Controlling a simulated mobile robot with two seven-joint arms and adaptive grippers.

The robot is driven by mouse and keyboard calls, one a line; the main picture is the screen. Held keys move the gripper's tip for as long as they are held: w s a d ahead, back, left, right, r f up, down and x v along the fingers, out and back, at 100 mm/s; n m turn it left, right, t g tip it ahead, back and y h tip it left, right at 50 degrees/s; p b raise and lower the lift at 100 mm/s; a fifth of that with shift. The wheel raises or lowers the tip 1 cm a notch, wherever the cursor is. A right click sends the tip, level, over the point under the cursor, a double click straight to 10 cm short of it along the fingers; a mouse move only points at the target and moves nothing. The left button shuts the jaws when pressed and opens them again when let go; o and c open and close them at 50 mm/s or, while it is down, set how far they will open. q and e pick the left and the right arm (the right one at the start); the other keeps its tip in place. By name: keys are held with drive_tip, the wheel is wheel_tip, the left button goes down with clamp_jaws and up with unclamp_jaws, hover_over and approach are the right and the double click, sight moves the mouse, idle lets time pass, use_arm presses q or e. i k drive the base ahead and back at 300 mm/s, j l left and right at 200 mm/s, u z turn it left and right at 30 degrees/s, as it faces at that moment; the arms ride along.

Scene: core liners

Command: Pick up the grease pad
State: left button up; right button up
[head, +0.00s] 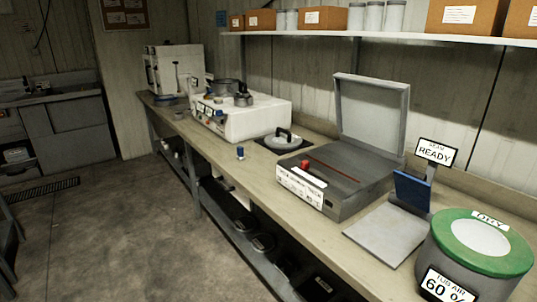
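No thing in the head view is clearly marked as the grease pad, and I cannot tell which one it is. A round grey disc with a dark handle (283,140) lies on a black mat on the bench. A small blue-topped piece (240,152) stands near the bench's front edge, left of the disc. A blue panel (412,191) is upright on a stand above a flat grey plate (387,236). Neither of my grippers is in view.
The long bench (330,234) carries a white machine (240,113) and an open-lidded grey box (338,180). A green-rimmed tub (478,243) reading "60 %" stands at the right. A shelf (400,37) with boxes and canisters runs above.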

sight(240, 156)
drive_tip(key=i+j+z, duration=0.2)
drive_tip(key=z, duration=0.25)
drive_tip(key=i+j+z, duration=0.1)
drive_tip(key=j+z, duration=0.4)
drive_tip(key=i+j+z, duration=0.2)
drive_tip(key=j, duration=0.25)
drive_tip(key=j+z, duration=0.15)
drive_tip(key=j, duration=0.3)
drive_tip(key=j+z, duration=0.15)
drive_tip(key=j, duration=0.85)
